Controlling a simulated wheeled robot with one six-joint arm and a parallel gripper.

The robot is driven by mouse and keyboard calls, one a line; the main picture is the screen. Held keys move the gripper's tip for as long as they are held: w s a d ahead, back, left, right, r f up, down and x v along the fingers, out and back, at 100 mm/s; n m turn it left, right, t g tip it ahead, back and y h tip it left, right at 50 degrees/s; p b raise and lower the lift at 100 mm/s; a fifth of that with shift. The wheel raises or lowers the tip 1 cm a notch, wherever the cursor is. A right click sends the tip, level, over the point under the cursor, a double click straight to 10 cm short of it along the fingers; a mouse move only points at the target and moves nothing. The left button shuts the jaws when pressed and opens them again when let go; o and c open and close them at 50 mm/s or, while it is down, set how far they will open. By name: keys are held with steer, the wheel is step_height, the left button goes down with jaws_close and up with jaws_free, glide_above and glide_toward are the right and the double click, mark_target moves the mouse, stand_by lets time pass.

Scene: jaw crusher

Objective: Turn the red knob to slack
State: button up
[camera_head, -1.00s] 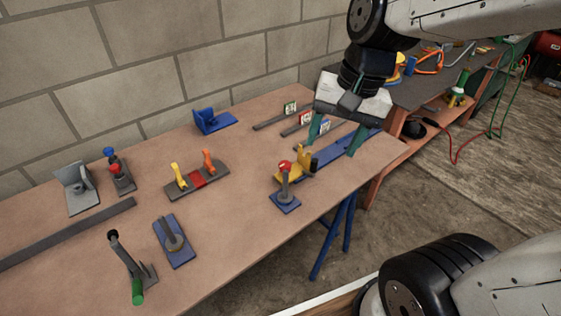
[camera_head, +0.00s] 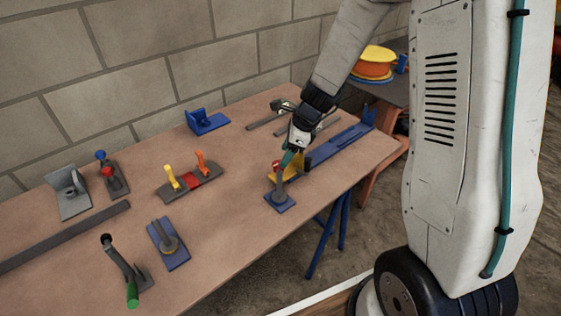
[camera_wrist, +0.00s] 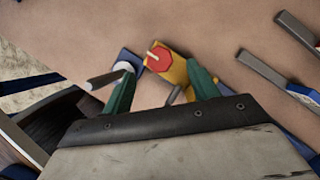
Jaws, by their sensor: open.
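The red knob (camera_wrist: 159,61) is octagonal, has a pale pointer and sits on a yellow block (camera_wrist: 180,72). In the wrist view it lies just ahead of and between my gripper's fingertips (camera_wrist: 161,76). The green fingers are spread apart, with no contact seen. In the head view the red knob (camera_head: 276,165) shows beside a grey post (camera_head: 279,187) on a blue base. My gripper (camera_head: 288,160) is above and close to the yellow block there, hiding part of it.
The grey post (camera_wrist: 108,77) stands close by my left finger in the wrist view. A long blue rail (camera_head: 335,146) and grey bars (camera_head: 266,122) lie behind. A clamp with yellow and orange levers (camera_head: 190,184) stands left. Bare tabletop lies between.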

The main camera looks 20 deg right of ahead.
steer(key=shift+x, duration=2.35)
steer(key=c, duration=1)
